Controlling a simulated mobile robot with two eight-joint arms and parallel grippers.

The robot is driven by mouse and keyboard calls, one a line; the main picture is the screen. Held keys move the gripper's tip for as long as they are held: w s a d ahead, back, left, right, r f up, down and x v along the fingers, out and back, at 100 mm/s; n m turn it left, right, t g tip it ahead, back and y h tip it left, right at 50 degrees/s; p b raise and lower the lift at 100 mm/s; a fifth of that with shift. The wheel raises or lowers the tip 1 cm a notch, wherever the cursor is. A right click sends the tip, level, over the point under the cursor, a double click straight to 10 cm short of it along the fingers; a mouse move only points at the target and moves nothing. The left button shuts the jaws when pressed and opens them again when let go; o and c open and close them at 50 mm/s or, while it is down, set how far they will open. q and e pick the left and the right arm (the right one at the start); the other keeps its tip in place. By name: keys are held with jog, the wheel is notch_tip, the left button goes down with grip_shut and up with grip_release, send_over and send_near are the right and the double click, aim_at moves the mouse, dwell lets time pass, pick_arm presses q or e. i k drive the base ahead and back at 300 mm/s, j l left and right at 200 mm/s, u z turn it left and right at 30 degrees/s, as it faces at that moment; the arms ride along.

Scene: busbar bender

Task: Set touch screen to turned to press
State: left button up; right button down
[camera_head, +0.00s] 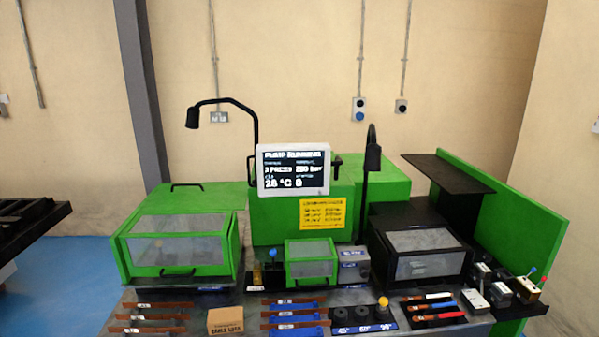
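The touch screen (293,170) is a white-framed panel with a dark display and white text, including a "28 °C" reading. It stands upright above the middle of the green machine and faces me almost squarely. A dark bracket shows at its right edge. The green press housing (270,222) is behind and below the screen, with a yellow label (322,213) on its front. Neither of my grippers is in this view.
Two black gooseneck lamps (254,125) (372,158) rise on either side of the screen. Clear-windowed green guards (180,247) (311,260) stand in front. The bench front holds copper bars (155,317), a cardboard box (225,321), round dies (363,314) and hand tools (432,310).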

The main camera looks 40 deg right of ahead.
aim_at(283, 170)
jog(key=i+j+z, duration=0.15)
jog(key=z, duration=0.25)
jog(key=i+j+z, duration=0.15)
jog(key=j+z, duration=0.2)
jog(key=i+j+z, duration=0.1)
jog(key=j+z, duration=0.15)
jog(key=z, duration=0.15)
jog(key=j+z, duration=0.25)
jog(key=i+j+z, duration=0.1)
jog(key=j+z, duration=0.15)
jog(key=j, duration=0.2)
